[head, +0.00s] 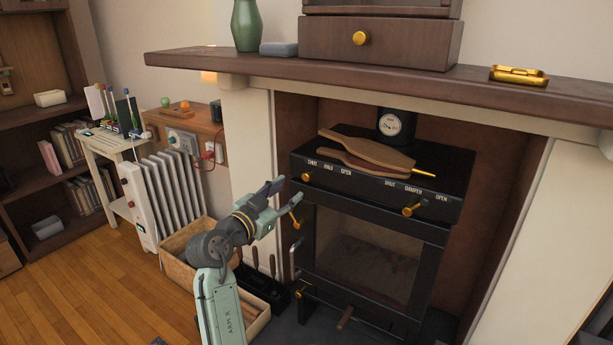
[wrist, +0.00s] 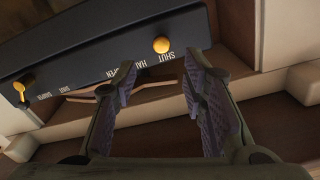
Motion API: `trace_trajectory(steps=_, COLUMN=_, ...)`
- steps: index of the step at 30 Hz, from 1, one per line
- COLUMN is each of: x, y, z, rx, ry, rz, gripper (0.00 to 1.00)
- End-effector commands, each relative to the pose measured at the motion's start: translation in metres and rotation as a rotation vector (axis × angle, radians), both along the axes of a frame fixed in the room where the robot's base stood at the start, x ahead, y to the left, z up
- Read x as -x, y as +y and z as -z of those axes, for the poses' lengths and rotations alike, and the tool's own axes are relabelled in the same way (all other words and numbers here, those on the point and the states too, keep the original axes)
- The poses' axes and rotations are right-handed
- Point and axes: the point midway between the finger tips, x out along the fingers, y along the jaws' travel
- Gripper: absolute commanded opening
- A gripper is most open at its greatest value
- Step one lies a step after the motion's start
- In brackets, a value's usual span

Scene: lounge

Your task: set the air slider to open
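The air slider's brass knob (head: 306,177) is on the left of the black stove's front panel, at the SHUT end of the SHUT, HALF, OPEN labels. In the wrist view, where the lettering appears upside down, the knob (wrist: 161,45) is beside SHUT. My gripper (head: 287,192) is open and empty, just left of the knob in the head view. In the wrist view its two fingers (wrist: 161,62) are spread, with the knob just beyond the gap between the tips. I see no contact.
The damper's brass knob (head: 409,211) is farther right on the panel. Bellows (head: 368,155) lie on the stove top. The mantel shelf (head: 230,66) overhangs above. A wooden crate (head: 180,247) and a stand of fire tools (head: 262,285) are low beside my arm.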

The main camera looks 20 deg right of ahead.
Motion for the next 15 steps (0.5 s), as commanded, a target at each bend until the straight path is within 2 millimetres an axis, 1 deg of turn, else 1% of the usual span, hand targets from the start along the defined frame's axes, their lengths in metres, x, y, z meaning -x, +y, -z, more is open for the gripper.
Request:
trace_trajectory(steps=1, x=-0.004, y=-0.006, z=-0.002, rx=0.0, ry=0.0, rz=0.001, gripper=0.39)
trace_trajectory(steps=9, x=-0.036, y=-0.046, z=-0.003, rx=0.0, ry=0.001, rz=-0.001, gripper=0.39)
trace_trajectory(steps=12, x=-0.046, y=-0.059, z=-0.003, rx=0.0, ry=0.001, rz=-0.002, gripper=0.39)
trace_trajectory(steps=15, x=-0.054, y=-0.068, z=-0.002, rx=0.0, ry=0.0, rz=-0.004, gripper=0.39)
